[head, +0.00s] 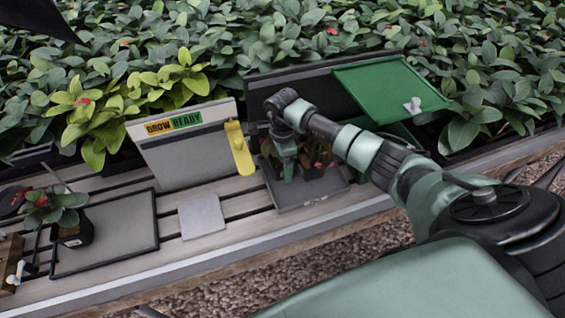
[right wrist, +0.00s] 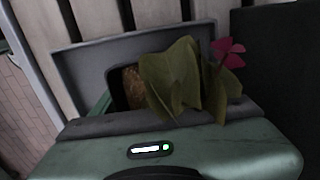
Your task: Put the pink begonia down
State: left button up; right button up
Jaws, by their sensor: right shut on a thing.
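The pink begonia shows in the right wrist view as broad olive-green leaves (right wrist: 178,78) with a pink flower (right wrist: 229,52), in a dark pot (right wrist: 120,92) with brown soil. My right gripper (head: 287,168) is shut on it and partly hides the pot. In the head view, dark-potted foliage (head: 322,158) stands close beside the gripper, over a dark grey tray (head: 296,196). I cannot tell whether the held pot touches the tray. My left gripper is not in view.
A "GROW READY" board (head: 185,150) with a yellow tag (head: 239,150) stands left of the gripper. A green panel (head: 390,88) is at right. A grey square (head: 201,216) lies between, bare.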

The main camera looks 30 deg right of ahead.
jog(key=o, duration=1.7)
jog(key=shift+c, duration=0.2)
jog(key=shift+r, duration=0.1)
notch_tip(320, 180, up, 12)
jog(key=shift+f+b, duration=0.1)
jog(key=shift+b, duration=1.15)
